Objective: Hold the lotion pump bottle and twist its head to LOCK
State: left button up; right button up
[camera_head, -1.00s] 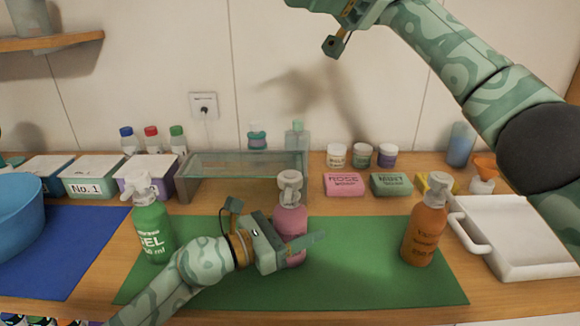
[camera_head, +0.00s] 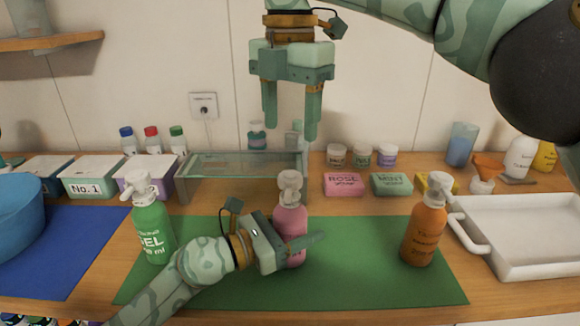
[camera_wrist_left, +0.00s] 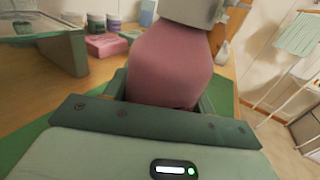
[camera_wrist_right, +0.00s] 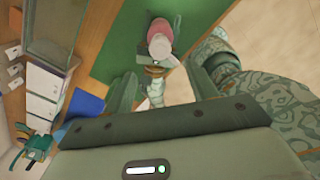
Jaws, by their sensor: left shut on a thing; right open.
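The pink lotion pump bottle (camera_head: 291,222) stands upright on the green mat (camera_head: 380,285), with its pale pump head (camera_head: 290,184) on top. My left gripper (camera_head: 300,246) is shut on the bottle's body; the pink body also fills the middle of the left wrist view (camera_wrist_left: 170,65). My right gripper (camera_head: 292,125) is open and empty, fingers pointing down, in the air above the pump head. The right wrist view looks down on the bottle (camera_wrist_right: 161,38) beyond the open fingers. Any lock marking on the head is too small to read.
A green gel bottle (camera_head: 152,232) stands left and an orange pump bottle (camera_head: 425,235) right on the mat. A glass shelf (camera_head: 235,162) stands behind. Soaps (camera_head: 343,185) and jars (camera_head: 361,156) sit at the back. A white tray (camera_head: 478,233) lies at right.

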aim_at(290, 175)
notch_tip(290, 175, down, 9)
jog(key=shift+r, duration=0.1)
jog(key=c, duration=1)
